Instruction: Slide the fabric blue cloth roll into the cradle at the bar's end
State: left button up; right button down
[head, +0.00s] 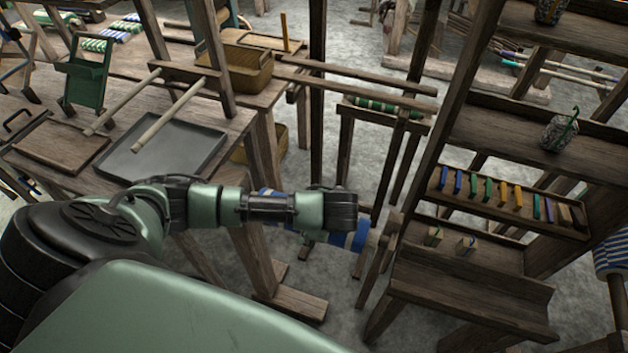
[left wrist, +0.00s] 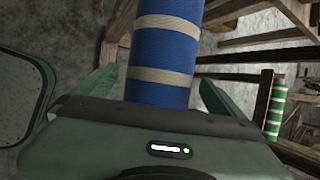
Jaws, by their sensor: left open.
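The blue cloth roll (head: 352,241) shows in part below my left gripper (head: 338,212) in the head view; a pale bar end sticks out at its right. In the left wrist view the blue roll (left wrist: 162,50), with cream bands, runs between the two green fingers of my left gripper (left wrist: 160,92). The fingers are open, one on each side of the roll, with a gap visible at the right finger. A wooden upright (head: 378,262) stands by the bar's right end; I cannot tell whether it is the cradle. My right gripper is not in view.
A wooden shelf rack (head: 470,290) stands close on the right, with several coloured pieces on one shelf. A table with a grey tray (head: 165,152) is at left. A green-striped roll (head: 385,107) lies on a stand behind. Grey floor shows between.

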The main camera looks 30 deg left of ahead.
pick_arm(q)
jog(key=shift+x, duration=1.8)
jog(key=c, duration=2.1)
jog(key=shift+d, duration=0.1)
